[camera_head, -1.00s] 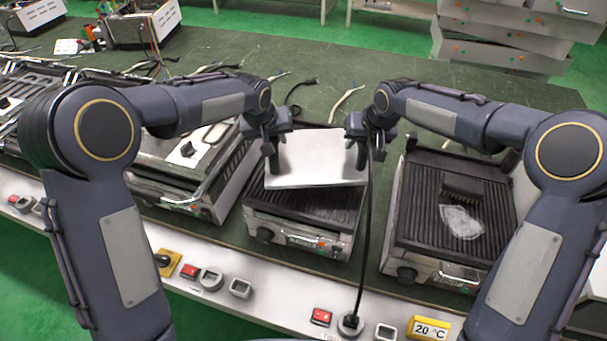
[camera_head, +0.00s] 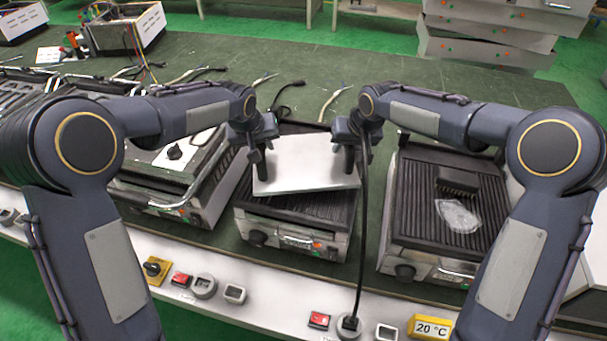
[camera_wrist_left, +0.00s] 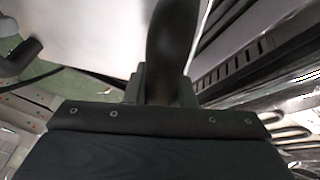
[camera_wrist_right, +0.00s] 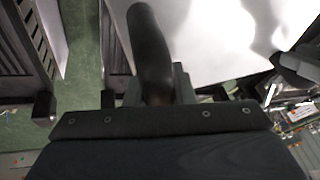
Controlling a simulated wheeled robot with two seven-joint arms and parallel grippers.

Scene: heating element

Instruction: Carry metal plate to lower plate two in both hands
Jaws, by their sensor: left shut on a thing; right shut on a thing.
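The metal plate (camera_head: 304,165) is a flat, light silver sheet in the head view. It is held between my two grippers above a ribbed black grill plate (camera_head: 318,209) on the middle contact grill, slightly tilted in the picture. My left gripper (camera_head: 259,165) is shut on its left edge. My right gripper (camera_head: 350,163) is shut on its right edge. The plate also shows in the left wrist view (camera_wrist_left: 85,30) and the right wrist view (camera_wrist_right: 215,35). The plate hides part of the grill below it, so I cannot tell how large the gap is.
Another open grill (camera_head: 440,225) with a dark brush (camera_head: 458,182) and a clear crumpled piece (camera_head: 458,214) stands on the right. A grill (camera_head: 170,165) stands on the left.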

